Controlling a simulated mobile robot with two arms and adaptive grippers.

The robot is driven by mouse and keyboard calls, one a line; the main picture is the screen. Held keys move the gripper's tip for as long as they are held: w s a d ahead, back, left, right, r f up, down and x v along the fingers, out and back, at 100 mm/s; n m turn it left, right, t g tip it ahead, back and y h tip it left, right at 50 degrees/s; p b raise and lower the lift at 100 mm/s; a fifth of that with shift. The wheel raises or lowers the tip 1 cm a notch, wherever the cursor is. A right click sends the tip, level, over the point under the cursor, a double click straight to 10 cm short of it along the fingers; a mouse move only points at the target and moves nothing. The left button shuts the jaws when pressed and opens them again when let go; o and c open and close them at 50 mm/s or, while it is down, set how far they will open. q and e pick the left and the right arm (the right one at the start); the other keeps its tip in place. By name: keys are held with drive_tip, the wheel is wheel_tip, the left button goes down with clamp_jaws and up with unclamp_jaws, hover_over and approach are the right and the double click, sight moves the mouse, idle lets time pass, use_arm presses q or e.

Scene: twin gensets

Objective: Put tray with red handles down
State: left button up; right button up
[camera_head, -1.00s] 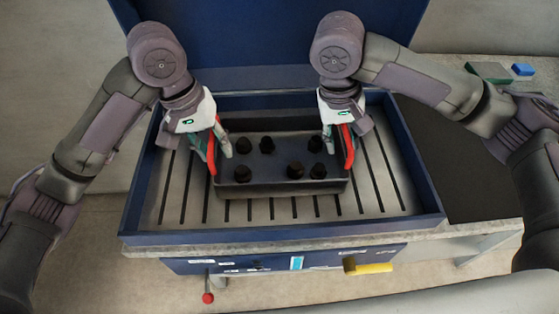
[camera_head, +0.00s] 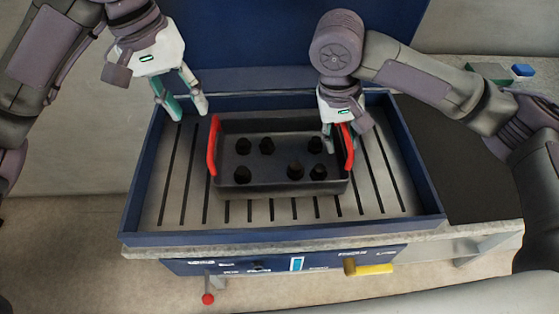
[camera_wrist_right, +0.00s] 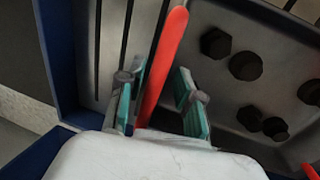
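The dark tray (camera_head: 265,188) with two red handles rests on the slatted metal floor inside a blue-walled washer basin. Several black knobs or bolts stand in it. My left gripper (camera_head: 187,110) is open and empty, above and to the left of the tray's left red handle (camera_head: 213,146). My right gripper (camera_head: 338,146) is at the right red handle (camera_head: 348,146). In the right wrist view its fingers (camera_wrist_right: 160,106) stand apart on both sides of the handle (camera_wrist_right: 163,60), with a gap beside it.
The basin's blue rim (camera_head: 280,236) surrounds the slatted floor (camera_head: 180,200), which has free room left and right of the tray. A raised blue lid (camera_head: 260,40) stands behind. A counter with a green item (camera_head: 488,72) and a blue block (camera_head: 522,70) lies at right.

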wheel_tip(320, 180, up, 11)
drive_tip(key=a, duration=0.2)
drive_tip(key=shift+a+r, duration=0.15)
drive_tip(key=shift+r, duration=0.05)
idle(0.4)
